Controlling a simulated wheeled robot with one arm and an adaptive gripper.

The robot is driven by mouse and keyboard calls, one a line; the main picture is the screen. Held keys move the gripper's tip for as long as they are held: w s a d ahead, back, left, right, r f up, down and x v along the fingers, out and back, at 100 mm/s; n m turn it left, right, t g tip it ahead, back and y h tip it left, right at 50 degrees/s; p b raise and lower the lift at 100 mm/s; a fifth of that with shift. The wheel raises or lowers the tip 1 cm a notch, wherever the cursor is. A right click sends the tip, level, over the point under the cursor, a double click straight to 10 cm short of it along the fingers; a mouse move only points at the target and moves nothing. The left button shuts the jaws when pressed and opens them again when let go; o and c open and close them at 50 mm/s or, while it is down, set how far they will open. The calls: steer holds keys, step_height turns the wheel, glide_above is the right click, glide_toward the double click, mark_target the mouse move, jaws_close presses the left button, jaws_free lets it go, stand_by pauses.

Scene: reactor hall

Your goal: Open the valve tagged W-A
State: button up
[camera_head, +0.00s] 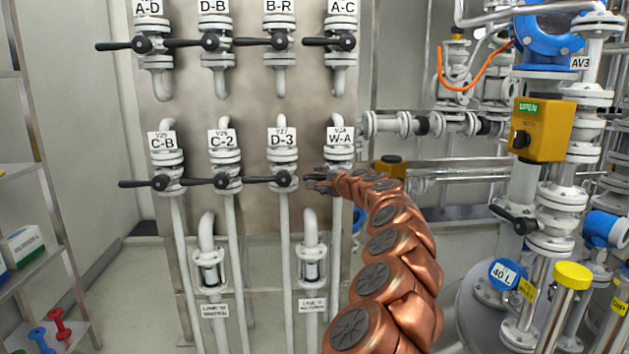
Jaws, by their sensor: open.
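The tag W-A (340,139) is on the rightmost valve of the lower row on the panel. That valve's white flanged body (340,157) shows just below the tag; its handle is hidden behind my arm and gripper. My gripper (312,183) is open in front of the lower part of this valve, its fingers pointing left. Whether it touches the handle cannot be told. My copper-coloured arm comes up from the lower right and covers part of the pipe below the valve.
Valve D-3 (283,180) is close left of my gripper, its black handle pointing left. Valves C-2 (226,182) and C-B (165,182) stand farther left. Another valve row is above, including A-C (342,42). A yellow box (541,130) and pipework crowd the right.

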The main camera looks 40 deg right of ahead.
mark_target(316, 176)
steer(key=shift+x, duration=1.55)
steer(key=shift+w+d+f, duration=0.1)
steer(key=shift+w, duration=0.3)
steer(key=shift+c, duration=0.2)
jaws_close()
